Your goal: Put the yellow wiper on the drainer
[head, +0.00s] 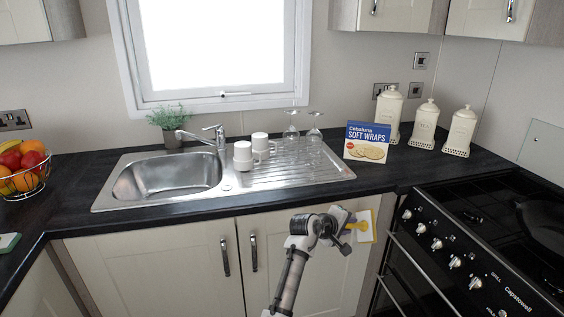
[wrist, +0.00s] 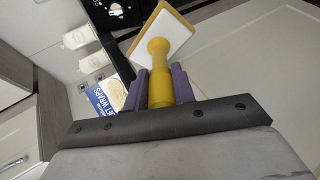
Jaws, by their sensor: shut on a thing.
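The yellow wiper (wrist: 159,62) has a yellow handle and a square white pad with a yellow rim. My gripper (wrist: 160,88) is shut on its handle, one purple finger on each side. In the head view my gripper (head: 343,226) holds the wiper (head: 364,226) out to the right, in front of the cupboard doors and below the worktop edge. The drainer (head: 318,170) is the ridged metal right half of the sink unit, behind and above my gripper. Two white mugs (head: 243,156) and two upturned glasses (head: 291,133) stand on or by its back and left parts.
A soft wraps box (head: 367,142) stands right of the drainer, with several white canisters (head: 425,124) behind it. The sink bowl (head: 165,177) is to the left. The hob (head: 500,220) is at the right. The drainer's front right part is clear.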

